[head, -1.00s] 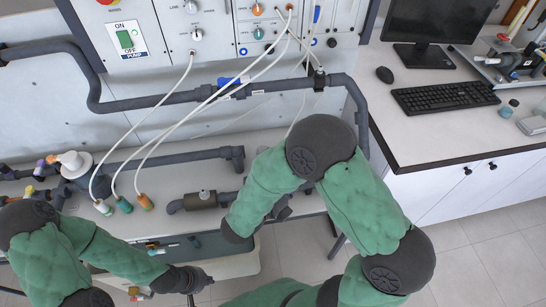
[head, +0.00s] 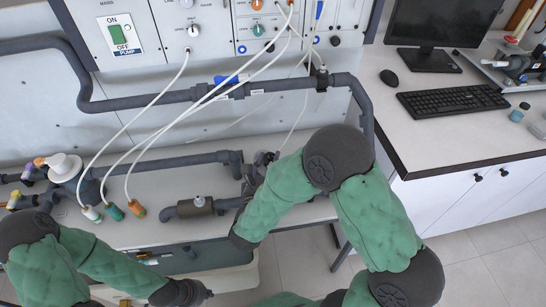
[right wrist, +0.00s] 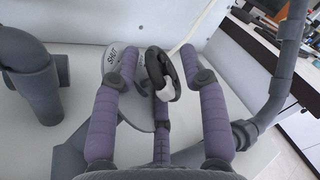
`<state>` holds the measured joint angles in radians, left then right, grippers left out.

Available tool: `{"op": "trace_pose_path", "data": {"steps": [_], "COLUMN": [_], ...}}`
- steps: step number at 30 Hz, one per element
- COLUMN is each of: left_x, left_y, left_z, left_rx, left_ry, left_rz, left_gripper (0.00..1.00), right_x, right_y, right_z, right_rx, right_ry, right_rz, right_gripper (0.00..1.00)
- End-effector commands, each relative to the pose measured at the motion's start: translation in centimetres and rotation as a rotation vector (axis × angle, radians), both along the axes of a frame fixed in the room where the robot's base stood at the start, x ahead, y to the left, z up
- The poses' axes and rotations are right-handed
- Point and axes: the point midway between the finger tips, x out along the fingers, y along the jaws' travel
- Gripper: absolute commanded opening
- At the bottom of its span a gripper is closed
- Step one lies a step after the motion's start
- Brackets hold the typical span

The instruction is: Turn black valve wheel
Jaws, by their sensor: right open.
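The black valve wheel (right wrist: 161,73) shows in the right wrist view, dark and ring-shaped, in front of a round pale plate marked SHUT (right wrist: 113,62). My right gripper (right wrist: 157,58) is open. Its two outer purple fingers stand on either side of the wheel, and a third finger rises below it. I cannot tell whether any finger touches the wheel. In the head view my right arm hides most of that gripper, and dark parts (head: 262,160) show beside the pipe end. My left gripper (head: 192,292) is low at the left, away from the wheel; its fingers are too unclear to judge.
Grey pipes (head: 150,102) run across the panel, with thin white hoses hanging in front. A brown cylindrical fitting (head: 197,206) lies left of my right arm. A keyboard (head: 452,98) and monitor stand on the right desk. A thick pipe (right wrist: 285,70) rises right of the gripper.

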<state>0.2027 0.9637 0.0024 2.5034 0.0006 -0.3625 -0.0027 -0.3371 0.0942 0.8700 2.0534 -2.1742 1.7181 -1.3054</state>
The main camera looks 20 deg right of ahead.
Motion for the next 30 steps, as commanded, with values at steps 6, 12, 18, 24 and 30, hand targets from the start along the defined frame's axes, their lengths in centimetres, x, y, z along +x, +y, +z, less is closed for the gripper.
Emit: {"op": "trace_pose_path", "data": {"steps": [6, 12, 18, 24, 30], "left_x": [0.0, 0.0, 0.0, 0.0, 0.0], "left_y": [0.0, 0.0, 0.0, 0.0, 0.0], "left_z": [-1.1, -1.2, -1.1, -1.1, -1.1], "left_rx": [0.000, 0.000, 0.000, 0.000, 0.000], "left_ry": [0.000, 0.000, 0.000, 0.000, 0.000], "left_rz": [0.000, 0.000, 0.000, 0.000, 0.000], "left_gripper": [0.00, 0.00, 0.00, 0.00, 0.00], "right_x": [2.0, 2.6, 2.6, 2.5, 2.5], "right_y": [-1.7, -2.1, -2.1, -2.1, -2.1], "right_z": [-0.1, 0.0, 0.1, 0.1, 0.0], "right_rx": [0.001, -0.001, -0.001, -0.001, -0.004], "right_ry": [-0.002, -0.001, -0.001, -0.001, -0.003], "right_rz": [-0.003, -0.001, -0.001, -0.001, 0.005], "right_gripper": [0.44, 0.44, 0.44, 0.00, 0.00]}}
